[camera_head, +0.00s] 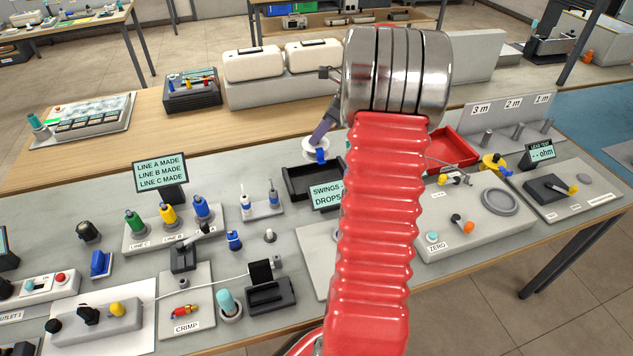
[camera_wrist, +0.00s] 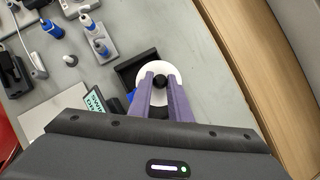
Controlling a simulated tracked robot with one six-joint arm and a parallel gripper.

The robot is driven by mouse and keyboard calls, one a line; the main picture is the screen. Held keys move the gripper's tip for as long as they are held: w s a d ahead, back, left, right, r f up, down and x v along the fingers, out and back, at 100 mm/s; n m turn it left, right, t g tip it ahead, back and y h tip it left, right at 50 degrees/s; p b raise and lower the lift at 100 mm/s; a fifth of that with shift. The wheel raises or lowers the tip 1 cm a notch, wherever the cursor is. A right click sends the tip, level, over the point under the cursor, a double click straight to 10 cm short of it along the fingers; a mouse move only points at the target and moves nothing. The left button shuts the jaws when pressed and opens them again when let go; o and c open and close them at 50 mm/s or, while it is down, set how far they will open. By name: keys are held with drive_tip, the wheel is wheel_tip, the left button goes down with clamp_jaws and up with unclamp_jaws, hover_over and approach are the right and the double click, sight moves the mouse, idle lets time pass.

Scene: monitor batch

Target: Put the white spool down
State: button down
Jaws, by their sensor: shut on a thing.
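The white spool (camera_head: 311,146) hangs from my gripper (camera_head: 320,138), above the grey bench and near the back of a black open tray (camera_head: 299,193). In the wrist view the white spool (camera_wrist: 172,75) is a pale ring with a dark round centre. The two purple fingers of my gripper (camera_wrist: 160,80) are closed on it. A blue piece (camera_head: 321,157) shows at the spool's front; I cannot tell whether it belongs to it. The black tray (camera_wrist: 126,75) lies partly under the spool in the wrist view. The gap beneath the spool is hard to judge.
A "SWINGS DROPS" sign (camera_head: 326,196) stands in front of the black tray. A two-post stand (camera_head: 262,208) is to its left. A red tray (camera_head: 452,150) and a yellow spool (camera_head: 493,163) are at the right. Bare bench lies left of and behind the spool.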

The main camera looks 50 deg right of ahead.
sight(323, 146)
drive_tip(key=shift+f, duration=3.1)
drive_tip(key=shift+f, duration=1.85)
drive_tip(key=shift+f, duration=0.1)
drive_tip(key=c, duration=1.6)
unclamp_jaws()
drive_tip(key=shift+c, duration=0.2)
drive_tip(key=v, duration=1.2)
